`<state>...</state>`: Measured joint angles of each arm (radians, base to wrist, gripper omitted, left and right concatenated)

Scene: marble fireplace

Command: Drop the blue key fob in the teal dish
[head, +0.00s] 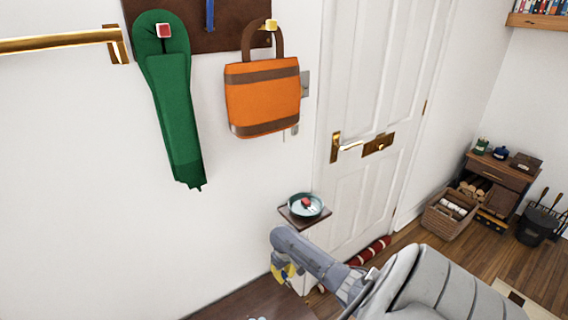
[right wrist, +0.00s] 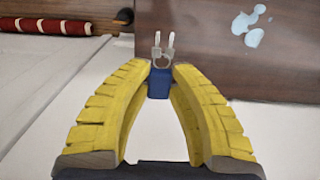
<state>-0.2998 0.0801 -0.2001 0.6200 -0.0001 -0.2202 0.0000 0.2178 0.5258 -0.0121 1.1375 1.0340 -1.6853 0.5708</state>
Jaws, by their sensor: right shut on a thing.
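The blue key fob (right wrist: 159,86), with its ring and two keys (right wrist: 163,48), is held between the yellow fingertips of my right gripper (right wrist: 160,70). In the head view my right gripper (head: 286,272) hangs in front of the white wall, below and slightly left of the teal dish. The fob cannot be made out clearly there. The teal dish (head: 292,211) sits on a small brown wall shelf (head: 297,219) and holds a small red and pale item (head: 307,203). The dish is not in the right wrist view. My left gripper is not in view.
A dark wooden surface with pale blue spots (head: 240,304) lies below the gripper. Above hang a green scarf-like item (head: 177,100) and an orange bag (head: 263,97). The white door (head: 375,90) is to the right, with a red draft roll (head: 371,251) at its foot.

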